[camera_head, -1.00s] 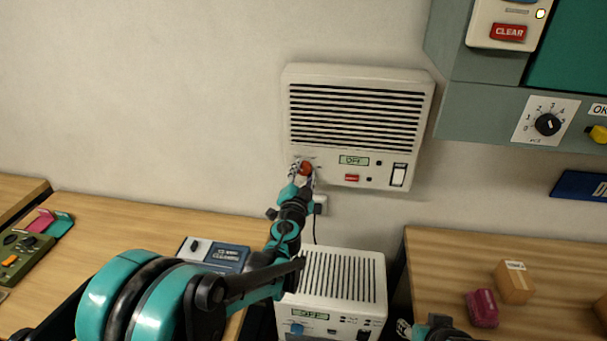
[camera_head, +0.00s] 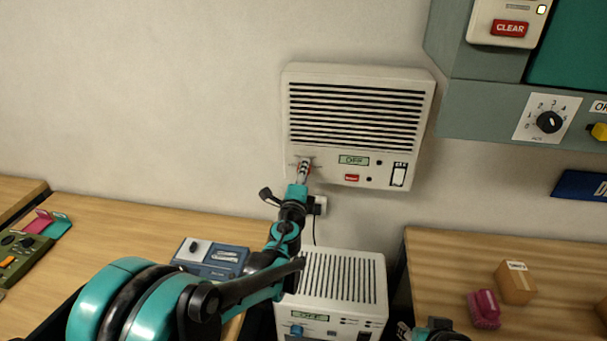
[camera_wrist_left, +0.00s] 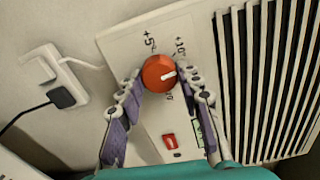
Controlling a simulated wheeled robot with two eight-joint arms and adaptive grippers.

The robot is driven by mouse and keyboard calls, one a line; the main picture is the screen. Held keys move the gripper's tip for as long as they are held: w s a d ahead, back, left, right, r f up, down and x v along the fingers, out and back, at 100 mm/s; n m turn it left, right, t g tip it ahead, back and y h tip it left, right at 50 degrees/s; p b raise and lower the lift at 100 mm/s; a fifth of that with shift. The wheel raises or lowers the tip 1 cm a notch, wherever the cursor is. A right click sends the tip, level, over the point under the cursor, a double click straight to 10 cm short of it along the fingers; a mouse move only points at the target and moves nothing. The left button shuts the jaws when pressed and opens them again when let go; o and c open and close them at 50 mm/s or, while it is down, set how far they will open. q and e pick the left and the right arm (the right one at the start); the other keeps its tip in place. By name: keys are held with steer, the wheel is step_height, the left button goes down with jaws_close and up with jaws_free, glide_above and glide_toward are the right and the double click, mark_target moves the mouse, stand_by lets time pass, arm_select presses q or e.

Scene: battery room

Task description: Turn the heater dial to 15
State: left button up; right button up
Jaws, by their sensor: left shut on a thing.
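The heater (camera_head: 296,130) is a cream wall box with black slats; its small display (camera_head: 354,160) reads OFF. Its dial (camera_wrist_left: 155,67) is a round orange-red knob with a white pointer. In the left wrist view the pointer aims right, below the +10 mark and past +5; a further mark is partly hidden. My left gripper (camera_wrist_left: 160,86) is shut on the dial, one finger on either side. In the head view this gripper (camera_head: 304,170) covers most of the dial. Part of my right arm's end (camera_head: 425,332) shows at the bottom edge, its jaws unclear.
Below stand a white slatted unit (camera_head: 340,275) and a blue-grey box (camera_head: 212,257). A plug (camera_wrist_left: 62,97) and cable are beside the heater.

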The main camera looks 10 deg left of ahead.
arm_select(q)
steer(key=m, duration=0.7)
steer(key=shift+f, duration=0.1)
stand_by(0.5)
steer(key=o, duration=1.2)
steer(key=shift+c, duration=0.2)
steer(key=s, duration=1.2)
